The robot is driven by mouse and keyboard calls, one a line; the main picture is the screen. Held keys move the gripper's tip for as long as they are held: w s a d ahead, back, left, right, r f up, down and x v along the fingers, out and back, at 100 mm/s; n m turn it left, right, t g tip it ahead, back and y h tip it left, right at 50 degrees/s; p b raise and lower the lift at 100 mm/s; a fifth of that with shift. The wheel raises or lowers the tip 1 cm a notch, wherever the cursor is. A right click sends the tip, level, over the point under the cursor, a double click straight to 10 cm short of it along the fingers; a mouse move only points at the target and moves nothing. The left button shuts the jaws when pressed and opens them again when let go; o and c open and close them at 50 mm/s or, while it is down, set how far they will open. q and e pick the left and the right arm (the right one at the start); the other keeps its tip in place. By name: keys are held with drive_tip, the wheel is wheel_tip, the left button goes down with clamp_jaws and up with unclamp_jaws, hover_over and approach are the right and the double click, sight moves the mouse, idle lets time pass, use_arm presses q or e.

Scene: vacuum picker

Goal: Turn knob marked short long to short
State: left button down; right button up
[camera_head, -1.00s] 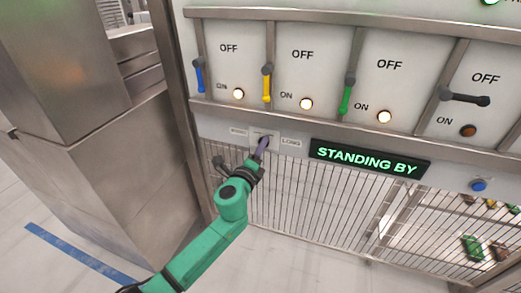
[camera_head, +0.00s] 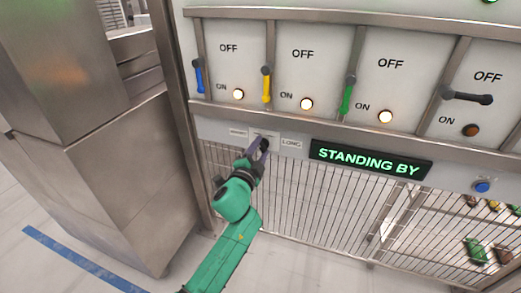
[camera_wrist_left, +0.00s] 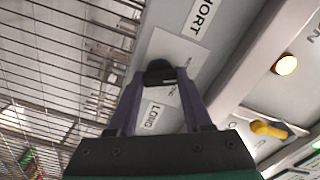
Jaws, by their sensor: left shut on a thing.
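The knob (camera_wrist_left: 160,72) is small and black, on a pale plate between the SHORT label (camera_wrist_left: 201,18) and the LONG label (camera_wrist_left: 152,117). In the wrist view it sits between the purple fingertips of my left gripper (camera_wrist_left: 160,82), which is shut on it. In the head view my left gripper (camera_head: 262,146) reaches up to the panel strip, between a small label (camera_head: 238,132) on the left and the LONG label (camera_head: 291,144) on the right. There the fingers mostly hide the knob, and I cannot tell its pointing direction. My right gripper is not in view.
Above are blue (camera_head: 199,76), yellow (camera_head: 266,84), green (camera_head: 347,95) and black (camera_head: 467,97) levers with lamps. A STANDING BY display (camera_head: 369,162) is right of the knob, and a blue button (camera_head: 482,186) farther right. A wire grille (camera_head: 305,195) lies below.

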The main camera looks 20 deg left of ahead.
use_arm(q)
drive_tip(key=shift+n, duration=0.7)
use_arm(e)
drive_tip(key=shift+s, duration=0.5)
use_arm(q)
drive_tip(key=shift+c, duration=1.6)
unclamp_jaws()
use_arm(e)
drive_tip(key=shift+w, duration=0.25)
